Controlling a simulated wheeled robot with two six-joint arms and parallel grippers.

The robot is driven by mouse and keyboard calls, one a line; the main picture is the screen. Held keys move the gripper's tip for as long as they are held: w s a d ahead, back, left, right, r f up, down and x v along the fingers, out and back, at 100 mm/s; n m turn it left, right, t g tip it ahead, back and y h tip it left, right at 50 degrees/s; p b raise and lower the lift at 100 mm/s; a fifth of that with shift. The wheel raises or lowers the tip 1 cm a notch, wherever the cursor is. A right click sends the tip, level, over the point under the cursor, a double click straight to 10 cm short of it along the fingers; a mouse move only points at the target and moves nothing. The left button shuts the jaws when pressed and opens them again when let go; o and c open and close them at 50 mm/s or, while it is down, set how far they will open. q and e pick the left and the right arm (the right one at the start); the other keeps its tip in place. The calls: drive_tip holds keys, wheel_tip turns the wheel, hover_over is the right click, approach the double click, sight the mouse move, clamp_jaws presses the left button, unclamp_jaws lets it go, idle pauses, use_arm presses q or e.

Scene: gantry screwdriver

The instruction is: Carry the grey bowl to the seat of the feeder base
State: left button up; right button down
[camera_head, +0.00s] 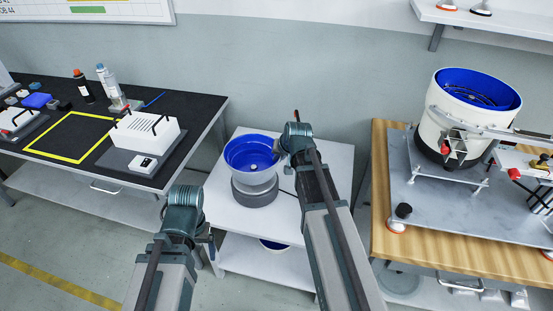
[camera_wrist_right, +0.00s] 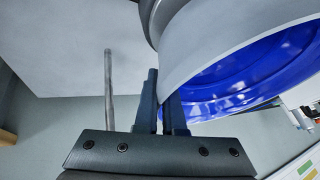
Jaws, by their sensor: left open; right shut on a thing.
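The grey bowl (camera_head: 252,177) with a blue inside is at the middle of the head view, upright. It is directly over a round dark grey feeder base (camera_head: 254,194) on a small white table. I cannot tell whether it rests on the base or hangs just above it. My right gripper (camera_head: 279,150) is shut on the bowl's right rim. In the right wrist view the fingers (camera_wrist_right: 163,102) pinch the grey wall of the bowl (camera_wrist_right: 200,50). My left gripper (camera_head: 209,240) is empty and open in front of the small table, apart from the bowl; its fingers are hardly visible.
A white table (camera_head: 222,205) bears the base, with another blue bowl (camera_head: 272,244) on its lower shelf. At right a wooden bench (camera_head: 385,190) holds a large cream feeder (camera_head: 440,125). At left a black bench (camera_head: 190,125) carries a white box (camera_head: 146,135) and bottles.

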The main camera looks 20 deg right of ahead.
drive_tip(key=shift+f+b, duration=1.45)
drive_tip(key=shift+f, duration=0.2)
drive_tip(key=shift+f, duration=0.1)
drive_tip(key=c, duration=1)
unclamp_jaws()
